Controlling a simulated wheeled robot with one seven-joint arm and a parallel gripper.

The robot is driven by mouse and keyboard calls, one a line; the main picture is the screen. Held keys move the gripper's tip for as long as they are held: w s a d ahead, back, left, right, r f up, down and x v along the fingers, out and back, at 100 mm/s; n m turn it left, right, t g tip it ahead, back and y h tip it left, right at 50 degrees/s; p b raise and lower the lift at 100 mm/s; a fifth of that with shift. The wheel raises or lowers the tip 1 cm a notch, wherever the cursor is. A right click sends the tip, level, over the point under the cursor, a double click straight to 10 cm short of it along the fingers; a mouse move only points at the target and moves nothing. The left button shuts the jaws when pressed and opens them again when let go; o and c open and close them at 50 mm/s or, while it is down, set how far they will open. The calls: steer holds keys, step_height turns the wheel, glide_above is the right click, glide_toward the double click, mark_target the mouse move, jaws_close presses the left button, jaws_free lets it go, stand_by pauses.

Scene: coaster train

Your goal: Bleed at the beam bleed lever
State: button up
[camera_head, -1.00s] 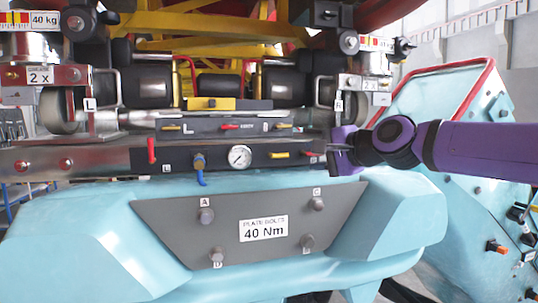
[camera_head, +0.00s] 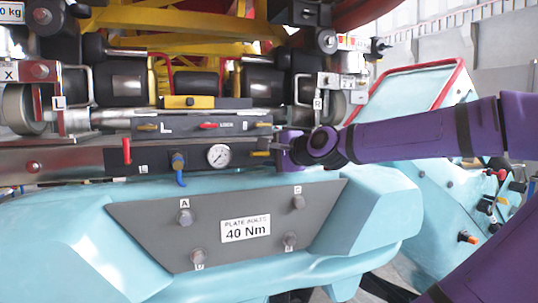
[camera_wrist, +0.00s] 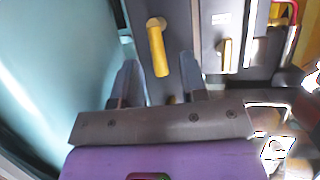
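A yellow lever (camera_head: 260,153) sits on the lower dark beam panel, right of the round gauge (camera_head: 219,155). I take it for the beam bleed lever, but its label is too small to read. My gripper (camera_head: 276,148) is just right of it, level with the panel. In the wrist view, my gripper (camera_wrist: 160,84) has its two fingers apart with nothing held. A yellow lever (camera_wrist: 157,47) stands ahead of and between the fingertips; I cannot tell whether they touch it. The lower panel's right end is hidden behind my gripper.
A grey plate (camera_head: 150,222) marked 40 Nm lies below on the light-blue body.

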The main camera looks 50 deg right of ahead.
steer(key=shift+w, duration=0.3)
steer(key=shift+c, duration=0.3)
jaws_close()
